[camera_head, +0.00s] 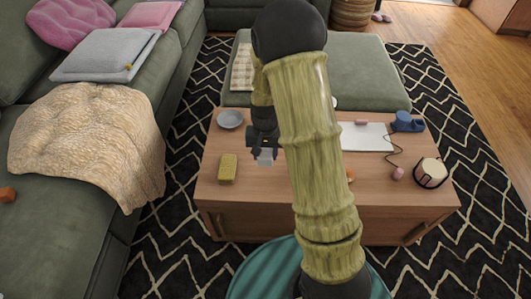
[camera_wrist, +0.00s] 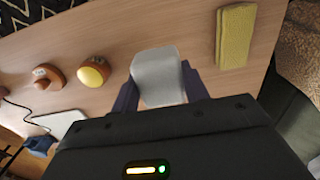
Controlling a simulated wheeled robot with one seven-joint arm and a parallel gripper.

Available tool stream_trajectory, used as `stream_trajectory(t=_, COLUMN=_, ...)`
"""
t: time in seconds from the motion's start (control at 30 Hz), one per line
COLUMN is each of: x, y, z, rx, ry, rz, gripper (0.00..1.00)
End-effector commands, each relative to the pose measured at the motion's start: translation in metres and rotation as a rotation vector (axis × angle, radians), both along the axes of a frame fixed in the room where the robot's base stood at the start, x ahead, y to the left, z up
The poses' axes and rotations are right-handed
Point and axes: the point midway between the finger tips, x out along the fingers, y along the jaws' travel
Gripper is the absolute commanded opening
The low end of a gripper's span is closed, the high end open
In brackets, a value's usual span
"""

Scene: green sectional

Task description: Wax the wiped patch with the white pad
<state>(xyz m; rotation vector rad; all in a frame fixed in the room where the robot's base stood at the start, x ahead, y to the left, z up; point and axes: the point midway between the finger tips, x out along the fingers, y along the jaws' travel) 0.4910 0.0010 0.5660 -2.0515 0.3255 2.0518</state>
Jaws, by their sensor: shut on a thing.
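My gripper (camera_head: 264,150) is shut on the white pad (camera_head: 266,158), above the left part of the wooden table (camera_head: 330,212). In the wrist view the white pad (camera_wrist: 160,76) sits between the two dark fingers of my gripper (camera_wrist: 160,92), its broad face showing. I cannot tell whether the pad touches the tabletop. No wiped patch stands out on the bare wood in either view. A folded yellow cloth or sponge (camera_head: 228,168) lies left of my gripper; it also shows in the wrist view (camera_wrist: 236,36). My arm hides the middle of the table in the head view.
In the wrist view, a yellow-topped round thing (camera_wrist: 93,72) and an orange thing (camera_wrist: 48,77) stand near the pad. A grey bowl (camera_head: 230,119), a white board (camera_head: 366,142), a blue object (camera_head: 407,122) and a drum-like pot (camera_head: 430,173) are on the table. A thin cord lies at right.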

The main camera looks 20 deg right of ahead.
Motion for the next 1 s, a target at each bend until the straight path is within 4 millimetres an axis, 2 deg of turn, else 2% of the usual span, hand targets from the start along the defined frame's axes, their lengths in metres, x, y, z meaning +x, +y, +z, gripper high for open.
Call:
stream_trajectory(t=0.1, x=0.0, y=0.0, z=0.0, rx=0.0, ry=0.0, rz=0.0, gripper=0.19)
stream_trajectory(t=0.13, x=0.0, y=0.0, z=0.0, rx=0.0, ry=0.0, rz=0.0, gripper=0.39)
stream_trajectory(t=0.2, x=0.0, y=0.0, z=0.0, rx=0.0, ry=0.0, rz=0.0, gripper=0.27)
stream_trajectory(t=0.57, x=0.002, y=0.0, z=-0.002, rx=0.0, ry=0.001, rz=0.021, gripper=0.27)
stream_trajectory(t=0.83, x=0.021, y=0.0, z=-0.025, rx=0.0, ry=0.001, rz=0.287, gripper=0.27)
stream_trajectory(t=1.0, x=0.023, y=0.0, z=-0.026, rx=0.0, ry=0.0, rz=0.318, gripper=0.27)
